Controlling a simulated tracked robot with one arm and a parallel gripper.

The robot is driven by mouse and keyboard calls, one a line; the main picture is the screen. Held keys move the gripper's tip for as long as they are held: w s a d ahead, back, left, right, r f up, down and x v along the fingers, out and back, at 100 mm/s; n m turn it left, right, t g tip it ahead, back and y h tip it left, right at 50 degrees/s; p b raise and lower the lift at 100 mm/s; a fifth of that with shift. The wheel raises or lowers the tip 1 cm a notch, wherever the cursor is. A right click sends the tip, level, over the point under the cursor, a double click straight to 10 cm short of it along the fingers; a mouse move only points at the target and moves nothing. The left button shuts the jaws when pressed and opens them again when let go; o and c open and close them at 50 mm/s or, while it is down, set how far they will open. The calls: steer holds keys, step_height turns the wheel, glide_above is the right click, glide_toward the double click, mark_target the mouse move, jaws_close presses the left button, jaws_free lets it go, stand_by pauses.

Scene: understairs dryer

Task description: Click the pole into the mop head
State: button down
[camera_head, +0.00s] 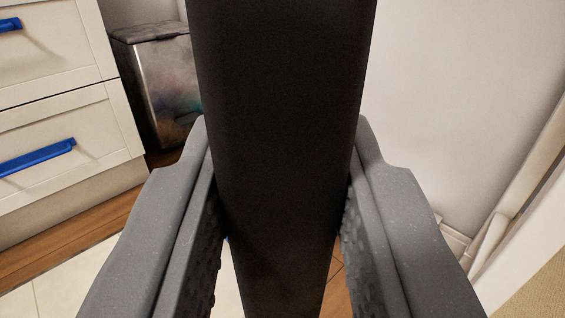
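A thick black shaft, which I take to be the pole (287,62), fills the middle of the view from the top edge to the bottom. It looks wider at the top and narrower lower down. My gripper (282,130) has one grey finger along each side of it. Both fingers appear to press on its sides, with their ridged pads facing inward. The mop head is not seen. The pole's ends are outside the view, and the shaft hides what lies behind it.
White drawers (55,120) with blue handles (38,158) stand at the left. A dark, shiny metal bin (168,88) stands behind them against the wall. A plain pale wall (465,100) is at the right, with white trim (515,200) slanting beside it. Wood and pale tiles cover the floor.

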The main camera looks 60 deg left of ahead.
steer(key=shift+f, duration=0.15)
steer(key=shift+c, duration=1.4)
jaws_free()
steer(key=shift+d, duration=0.1)
steer(key=b+v, duration=0.3)
steer(key=v, duration=0.8)
steer(key=shift+s+d+r, duration=0.2)
steer(key=shift+d+r, duration=0.15)
steer(key=shift+r, duration=0.05)
